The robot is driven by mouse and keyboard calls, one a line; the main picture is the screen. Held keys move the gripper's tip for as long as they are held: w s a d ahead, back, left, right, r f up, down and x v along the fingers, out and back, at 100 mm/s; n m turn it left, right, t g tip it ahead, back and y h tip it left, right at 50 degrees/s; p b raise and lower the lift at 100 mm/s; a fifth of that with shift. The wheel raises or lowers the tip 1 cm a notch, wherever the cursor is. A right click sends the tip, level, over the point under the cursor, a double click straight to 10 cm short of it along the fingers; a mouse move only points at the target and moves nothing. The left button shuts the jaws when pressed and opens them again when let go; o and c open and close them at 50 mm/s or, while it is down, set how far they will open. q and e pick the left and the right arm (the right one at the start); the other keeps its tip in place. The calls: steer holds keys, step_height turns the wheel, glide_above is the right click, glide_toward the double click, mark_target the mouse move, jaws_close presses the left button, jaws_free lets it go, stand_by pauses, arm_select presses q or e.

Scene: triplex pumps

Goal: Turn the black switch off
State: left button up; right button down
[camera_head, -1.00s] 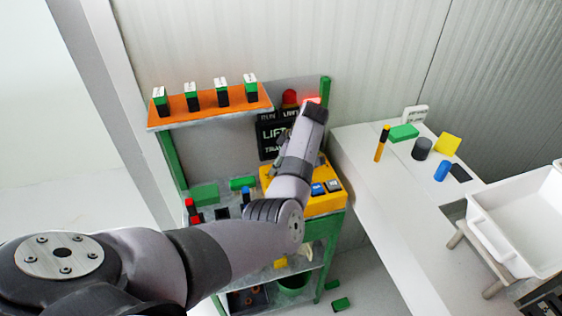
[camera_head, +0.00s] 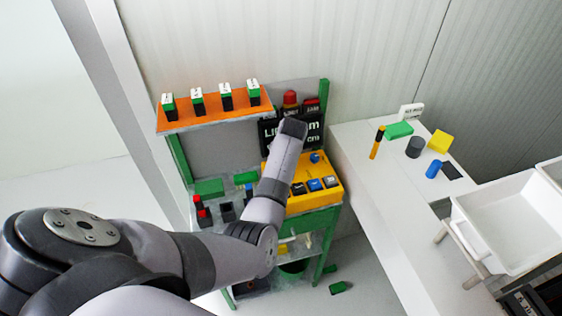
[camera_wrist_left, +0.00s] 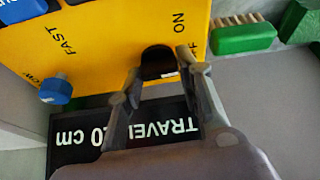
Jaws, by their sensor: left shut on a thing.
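The black switch (camera_wrist_left: 158,64) sits on the edge of the yellow control panel (camera_wrist_left: 120,40), beside the word ON. My left gripper (camera_wrist_left: 160,60) has its two fingers on either side of the switch, shut on it. The switch's exact tilt is hard to tell. In the head view, my left arm reaches over the yellow panel (camera_head: 326,194) and hides the switch and the fingertips. My right gripper is in neither current view.
A blue knob (camera_wrist_left: 56,89) and a black display (camera_wrist_left: 75,148) reading TRAVEL lie close by. A green brush (camera_wrist_left: 243,36) lies beyond the ON side. An orange shelf (camera_head: 215,110) with several green-topped blocks stands left. A white table (camera_head: 375,175) is right.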

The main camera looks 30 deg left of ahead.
arm_select(q)
steer(key=shift+m, duration=0.4)
steer(key=o, duration=0.9)
steer(key=v, duration=1.2)
steer(key=shift+s+a, duration=0.1)
steer(key=shift+s, duration=0.05)
